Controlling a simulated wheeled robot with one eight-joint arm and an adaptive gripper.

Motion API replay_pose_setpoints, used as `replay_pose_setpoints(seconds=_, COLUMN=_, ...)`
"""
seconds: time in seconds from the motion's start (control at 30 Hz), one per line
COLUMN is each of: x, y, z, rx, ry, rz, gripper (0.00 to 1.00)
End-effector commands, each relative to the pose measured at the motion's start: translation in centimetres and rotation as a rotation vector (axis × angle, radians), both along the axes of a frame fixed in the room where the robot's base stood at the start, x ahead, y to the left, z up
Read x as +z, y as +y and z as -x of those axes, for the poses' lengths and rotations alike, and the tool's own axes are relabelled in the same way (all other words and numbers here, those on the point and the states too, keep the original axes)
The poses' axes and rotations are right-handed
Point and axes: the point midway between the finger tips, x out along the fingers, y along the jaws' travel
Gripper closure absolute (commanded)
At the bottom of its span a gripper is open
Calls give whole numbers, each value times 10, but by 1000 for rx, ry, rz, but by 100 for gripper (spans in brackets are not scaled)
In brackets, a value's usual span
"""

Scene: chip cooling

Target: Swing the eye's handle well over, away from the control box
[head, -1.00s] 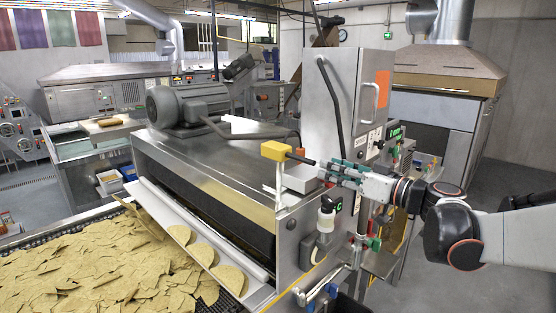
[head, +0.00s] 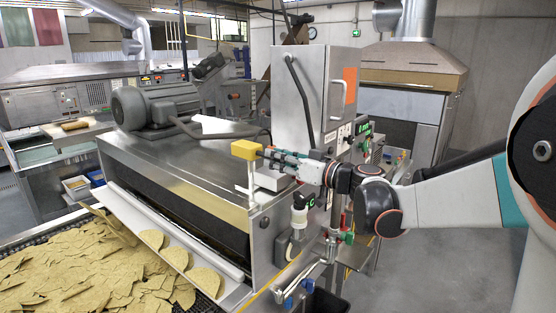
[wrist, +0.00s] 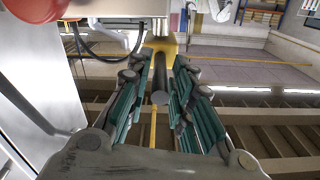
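The eye is a yellow block (head: 246,149) on a thin pale post at the near right corner of the steel machine. Its dark rod handle points right, towards my gripper (head: 275,158). In the wrist view the handle (wrist: 160,80) lies lengthwise between the green-padded fingers of my gripper (wrist: 160,72), with the yellow block (wrist: 163,47) just past the fingertips. The fingers are open around the handle, with narrow gaps beside it; I cannot see firm contact. In the head view the fingers hide most of the handle. The tall steel control box (head: 302,95) stands behind the gripper.
A small grey box (head: 268,180) sits just below the fingers. A black and white connector (head: 299,212) is on the machine's end face. Chips (head: 95,265) cover the conveyor at the lower left. Floor at the right is clear beyond my arm.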

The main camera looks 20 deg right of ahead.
Motion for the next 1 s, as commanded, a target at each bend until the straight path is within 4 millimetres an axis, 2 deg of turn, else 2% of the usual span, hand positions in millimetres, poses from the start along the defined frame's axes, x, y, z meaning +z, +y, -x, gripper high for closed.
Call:
replay_pose_setpoints(seconds=0.37, x=0, y=4, z=2, rx=-25, ry=0, rz=0, gripper=100)
replay_pose_setpoints(seconds=0.8, x=0, y=29, z=15, rx=-288, ry=0, rz=-1, gripper=100)
replay_pose_setpoints(seconds=1.0, x=0, y=33, z=17, rx=-401, ry=0, rz=-1, gripper=100)
